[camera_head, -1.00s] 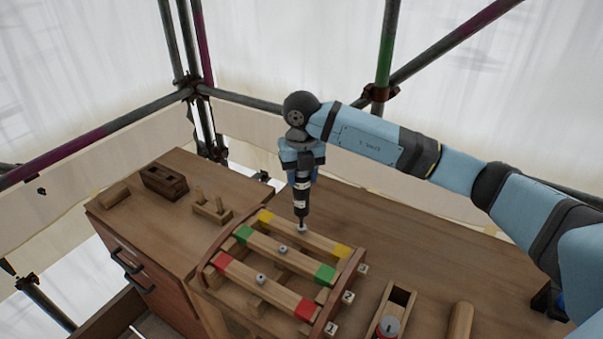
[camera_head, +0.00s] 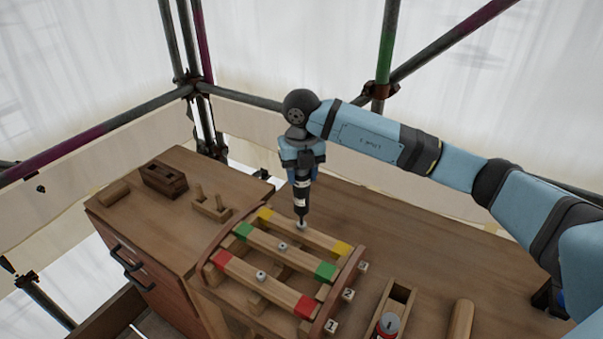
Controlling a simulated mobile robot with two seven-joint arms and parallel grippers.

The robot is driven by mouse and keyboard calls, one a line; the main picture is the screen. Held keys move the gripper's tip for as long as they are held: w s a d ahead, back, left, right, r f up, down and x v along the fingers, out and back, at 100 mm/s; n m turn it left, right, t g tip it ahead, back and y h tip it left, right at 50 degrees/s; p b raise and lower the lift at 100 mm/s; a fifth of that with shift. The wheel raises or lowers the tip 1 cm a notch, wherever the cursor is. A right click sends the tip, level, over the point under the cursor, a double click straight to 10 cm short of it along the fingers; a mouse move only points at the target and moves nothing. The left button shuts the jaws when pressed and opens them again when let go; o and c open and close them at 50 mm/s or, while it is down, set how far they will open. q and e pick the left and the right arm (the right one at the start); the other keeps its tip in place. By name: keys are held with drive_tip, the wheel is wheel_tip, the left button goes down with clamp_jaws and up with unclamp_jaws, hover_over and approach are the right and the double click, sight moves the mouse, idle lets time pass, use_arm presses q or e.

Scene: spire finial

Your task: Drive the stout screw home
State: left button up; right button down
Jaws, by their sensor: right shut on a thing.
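My right gripper (camera_head: 302,160) points down and is shut on a dark, banded screwdriver-like tool (camera_head: 301,196). The tool stands nearly upright, its tip at the screw (camera_head: 300,225) in the yellow-ended bar (camera_head: 318,238). Whether tip and screw head touch is too small to tell. A second screw (camera_head: 282,247) shows in the green-ended bar (camera_head: 297,257). A third screw (camera_head: 261,275) shows in the red-ended bar (camera_head: 278,290). I cannot tell which screw is the stout one. My left gripper is not in view.
The bars lie across a curved wooden frame (camera_head: 335,290) with number tags at its right. Wooden holders (camera_head: 163,180) and (camera_head: 212,207) stand at the back left. A box with a red-and-white can (camera_head: 388,325) and a wooden cylinder (camera_head: 461,321) lie at the front right.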

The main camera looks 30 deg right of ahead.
drive_tip(key=shift+f+b, duration=0.75)
drive_tip(key=shift+b, duration=0.25)
idle(1.4)
idle(0.4)
drive_tip(key=shift+r+p, duration=0.55)
drive_tip(key=shift+r, duration=0.3)
drive_tip(key=shift+r+p, duration=1.35)
drive_tip(key=shift+r, duration=1.35)
drive_tip(key=shift+f, duration=0.1)
